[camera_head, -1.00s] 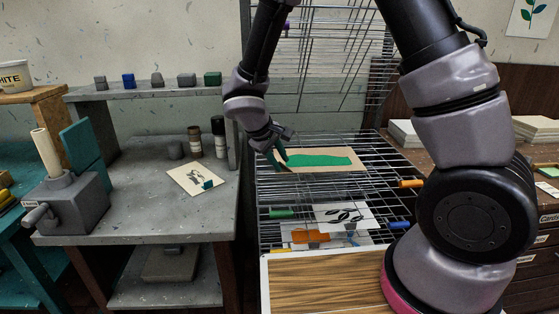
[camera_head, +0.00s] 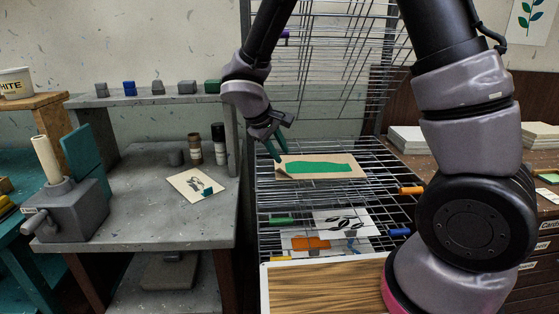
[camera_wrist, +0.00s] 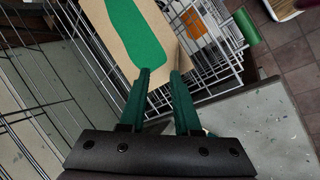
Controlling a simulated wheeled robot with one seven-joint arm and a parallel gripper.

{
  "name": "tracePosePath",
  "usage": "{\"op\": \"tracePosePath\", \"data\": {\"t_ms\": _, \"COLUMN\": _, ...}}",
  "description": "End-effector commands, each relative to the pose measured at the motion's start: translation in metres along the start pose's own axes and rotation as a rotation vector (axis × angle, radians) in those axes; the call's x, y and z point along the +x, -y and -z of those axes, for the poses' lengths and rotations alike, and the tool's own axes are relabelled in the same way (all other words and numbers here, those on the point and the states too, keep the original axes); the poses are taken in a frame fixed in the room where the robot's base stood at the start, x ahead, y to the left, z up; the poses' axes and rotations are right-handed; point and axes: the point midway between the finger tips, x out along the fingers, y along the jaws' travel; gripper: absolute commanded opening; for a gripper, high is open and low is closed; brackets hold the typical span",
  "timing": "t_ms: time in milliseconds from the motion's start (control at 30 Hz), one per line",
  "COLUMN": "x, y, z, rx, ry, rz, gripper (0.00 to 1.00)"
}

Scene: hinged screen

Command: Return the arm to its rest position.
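My gripper (camera_head: 277,152) is at the left edge of a tan sheet with a green printed shape (camera_head: 320,167). The sheet lies on the upper wire shelf of the drying rack (camera_head: 378,152). In the wrist view my gripper (camera_wrist: 160,75) has two teal fingers with a clear gap and nothing visible between them. The sheet (camera_wrist: 118,22) shows just beyond the fingertips. I cannot tell the exact height of the tips above the shelf.
Raised wire shelves (camera_head: 340,50) stand behind my gripper. A grey bench (camera_head: 140,215) at left holds a small print (camera_head: 195,185) and bottles (camera_head: 218,140). A lower shelf holds a leaf print (camera_head: 345,222). A wooden board (camera_head: 325,285) is in front.

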Motion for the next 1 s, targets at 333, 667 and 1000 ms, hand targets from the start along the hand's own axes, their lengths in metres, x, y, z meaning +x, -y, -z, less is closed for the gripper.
{"op": "tracePosePath", "data": {"t_ms": 333, "x": -0.017, "y": -0.01, "z": 0.0, "rx": 0.0, "ry": 0.0, "rz": 0.001, "gripper": 0.31}}
{"op": "tracePosePath", "data": {"t_ms": 667, "x": -0.023, "y": -0.025, "z": -0.01, "rx": 0.053, "ry": 0.003, "rz": 0.022, "gripper": 0.31}}
{"op": "tracePosePath", "data": {"t_ms": 1000, "x": -0.084, "y": -0.114, "z": -0.112, "rx": 0.539, "ry": -0.019, "rz": 0.238, "gripper": 0.31}}
